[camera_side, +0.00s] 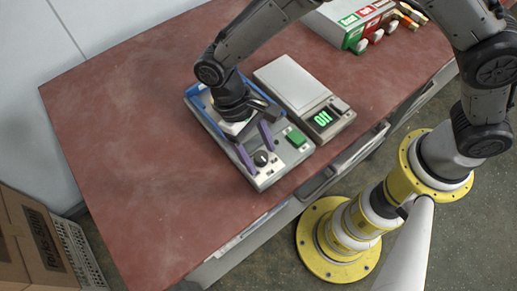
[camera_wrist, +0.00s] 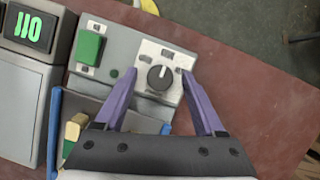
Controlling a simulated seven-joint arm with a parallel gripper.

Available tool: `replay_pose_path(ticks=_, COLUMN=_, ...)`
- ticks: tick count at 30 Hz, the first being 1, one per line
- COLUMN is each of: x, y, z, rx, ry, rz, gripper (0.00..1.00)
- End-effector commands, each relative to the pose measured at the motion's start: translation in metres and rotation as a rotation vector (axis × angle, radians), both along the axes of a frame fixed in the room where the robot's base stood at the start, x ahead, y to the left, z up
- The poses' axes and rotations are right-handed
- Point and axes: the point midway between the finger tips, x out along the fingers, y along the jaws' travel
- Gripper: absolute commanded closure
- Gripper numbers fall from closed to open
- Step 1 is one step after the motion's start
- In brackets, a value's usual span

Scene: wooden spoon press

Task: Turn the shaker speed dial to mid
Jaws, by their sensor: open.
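The shaker is a grey box (camera_side: 273,175) with a blue-edged tray (camera_side: 192,92) at the back. Its speed dial (camera_wrist: 160,77) is a round black knob on a pale square plate, also visible in the side view (camera_side: 261,158). A white pointer line on the knob points toward the top of the wrist view. Small marks surround it, too small to read. My gripper (camera_side: 257,147) is open, pointing down over the shaker's front. Its two purple fingers (camera_wrist: 159,74) stand on either side of the dial, with gaps. I cannot tell their exact height above the plate.
A green rocker switch (camera_wrist: 88,48) sits beside the dial. A scale (camera_side: 294,82) with a green-lit display stands close to the shaker. A box with coloured labels (camera_side: 352,22) stands at the back. The red tabletop (camera_side: 125,130) is clear on the left.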

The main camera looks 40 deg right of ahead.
Motion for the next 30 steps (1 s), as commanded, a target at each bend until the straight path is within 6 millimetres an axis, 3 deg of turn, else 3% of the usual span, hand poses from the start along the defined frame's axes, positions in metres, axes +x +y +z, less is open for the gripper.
replay_pose_path(ticks=7, x=0.005, y=0.002, z=0.011, rx=0.003, ry=-0.002, rz=-0.001, gripper=0.29)
replay_pose_path(ticks=21, x=0.04, y=0.011, z=0.099, rx=0.003, ry=-0.003, rz=-0.001, gripper=0.29)
replay_pose_path(ticks=30, x=0.051, y=0.013, z=0.126, rx=0.0, ry=-0.001, rz=-0.001, gripper=0.29)
